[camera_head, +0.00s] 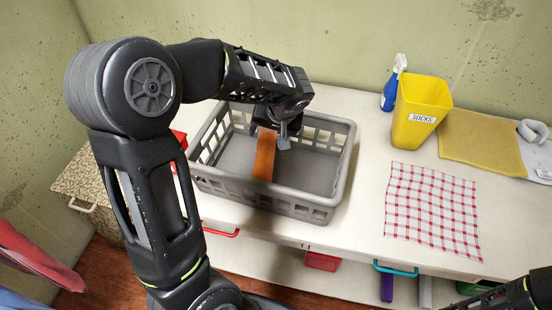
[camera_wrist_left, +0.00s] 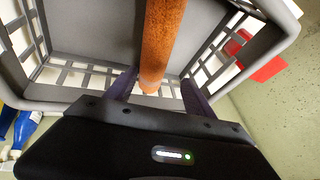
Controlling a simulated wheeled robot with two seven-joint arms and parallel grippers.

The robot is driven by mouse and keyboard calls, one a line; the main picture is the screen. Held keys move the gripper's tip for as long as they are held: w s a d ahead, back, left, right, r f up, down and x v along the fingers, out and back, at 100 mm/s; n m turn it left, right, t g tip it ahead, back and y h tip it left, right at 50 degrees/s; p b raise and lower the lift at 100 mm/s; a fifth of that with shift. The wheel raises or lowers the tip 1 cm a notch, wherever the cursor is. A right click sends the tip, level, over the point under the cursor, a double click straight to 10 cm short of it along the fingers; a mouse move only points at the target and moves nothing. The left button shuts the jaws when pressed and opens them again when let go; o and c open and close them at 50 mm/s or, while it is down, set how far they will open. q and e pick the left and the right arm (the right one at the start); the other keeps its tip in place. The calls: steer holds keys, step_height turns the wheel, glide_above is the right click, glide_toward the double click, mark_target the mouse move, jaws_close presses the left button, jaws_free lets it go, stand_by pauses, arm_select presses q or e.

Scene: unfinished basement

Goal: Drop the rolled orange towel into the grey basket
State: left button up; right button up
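The rolled orange towel (camera_head: 265,155) is inside the outline of the grey basket (camera_head: 275,198), running from under my left gripper toward the front wall. I cannot tell whether it rests on the basket floor. My left gripper (camera_head: 272,132) points down over the basket. In the left wrist view its two dark fingers (camera_wrist_left: 160,88) stand apart, with the near end of the towel (camera_wrist_left: 162,40) between them and a gap visible beside it. The basket (camera_wrist_left: 85,95) fills much of that view. My right gripper is out of view; only part of that arm shows at bottom right.
The basket stands on a white table (camera_head: 365,225). To its right are a checked cloth (camera_head: 433,208), a yellow socks bin (camera_head: 418,108), a blue spray bottle (camera_head: 391,90) and a yellow folded cloth (camera_head: 482,140). A red object (camera_head: 180,138) is at the basket's left.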

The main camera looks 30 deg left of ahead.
arm_select(q)
steer(key=shift+o, duration=1.3)
steer(key=b+v, duration=0.1)
steer(key=v, duration=0.6)
steer(key=shift+r, duration=0.35)
steer(key=shift+s+d, duration=0.15)
